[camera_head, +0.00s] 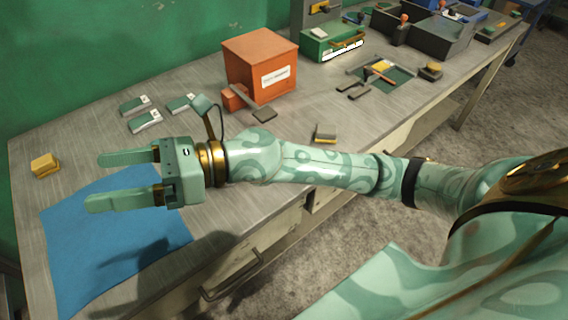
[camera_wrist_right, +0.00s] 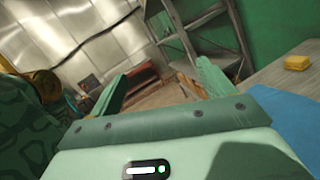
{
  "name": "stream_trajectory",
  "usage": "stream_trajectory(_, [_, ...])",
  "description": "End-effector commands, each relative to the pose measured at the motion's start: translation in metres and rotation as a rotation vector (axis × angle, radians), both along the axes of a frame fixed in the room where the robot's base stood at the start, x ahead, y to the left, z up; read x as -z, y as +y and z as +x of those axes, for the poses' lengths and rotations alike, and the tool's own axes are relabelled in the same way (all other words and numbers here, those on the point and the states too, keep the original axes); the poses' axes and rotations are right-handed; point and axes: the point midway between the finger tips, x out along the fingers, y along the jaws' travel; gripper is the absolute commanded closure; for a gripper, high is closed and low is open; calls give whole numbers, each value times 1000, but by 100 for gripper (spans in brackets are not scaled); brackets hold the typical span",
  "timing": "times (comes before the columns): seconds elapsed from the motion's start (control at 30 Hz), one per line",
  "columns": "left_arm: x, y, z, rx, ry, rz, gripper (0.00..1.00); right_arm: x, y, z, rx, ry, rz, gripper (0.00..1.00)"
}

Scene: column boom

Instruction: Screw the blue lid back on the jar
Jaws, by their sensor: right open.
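I see no jar and no blue lid in either view. My right gripper (camera_head: 94,181) is open and empty, its fingers pointing left above the blue mat (camera_head: 90,255). In the right wrist view the two fingers of my right gripper (camera_wrist_right: 160,72) stand wide apart with nothing between them. My left gripper is in neither view.
A yellow block (camera_head: 45,165) lies on the workbench (camera_head: 330,160) near its left end, beyond the mat. An orange box (camera_head: 260,68), a green box (camera_head: 332,42) and grey bins (camera_head: 440,38) stand at the back. Several small pale-topped green items (camera_head: 145,121) lie behind my gripper.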

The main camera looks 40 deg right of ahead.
Motion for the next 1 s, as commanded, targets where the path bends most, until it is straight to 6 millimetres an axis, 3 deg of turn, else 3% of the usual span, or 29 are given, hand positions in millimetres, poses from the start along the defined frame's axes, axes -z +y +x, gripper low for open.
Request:
stream_trajectory(0.07, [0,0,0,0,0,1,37,26,2,-6,-122,-186,-243,19])
stream_trajectory(0.17, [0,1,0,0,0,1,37,69,-20,-3,-272,-382,-574,19])
stream_trajectory(0.27, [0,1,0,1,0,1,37,106,-70,16,-399,-507,-914,19])
stream_trajectory(0.33, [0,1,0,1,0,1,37,119,-116,34,-470,-544,-1141,19])
stream_trajectory(0.5, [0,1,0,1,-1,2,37,116,-226,66,-568,-489,-1560,19])
stream_trajectory(0.6, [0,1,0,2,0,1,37,105,-269,73,-588,-425,-1700,19])
stream_trajectory(0.77, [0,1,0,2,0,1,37,93,-301,76,-600,-359,-1796,19])
stream_trajectory(1.0, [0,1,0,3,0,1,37,92,-305,76,-601,-348,-1806,19])
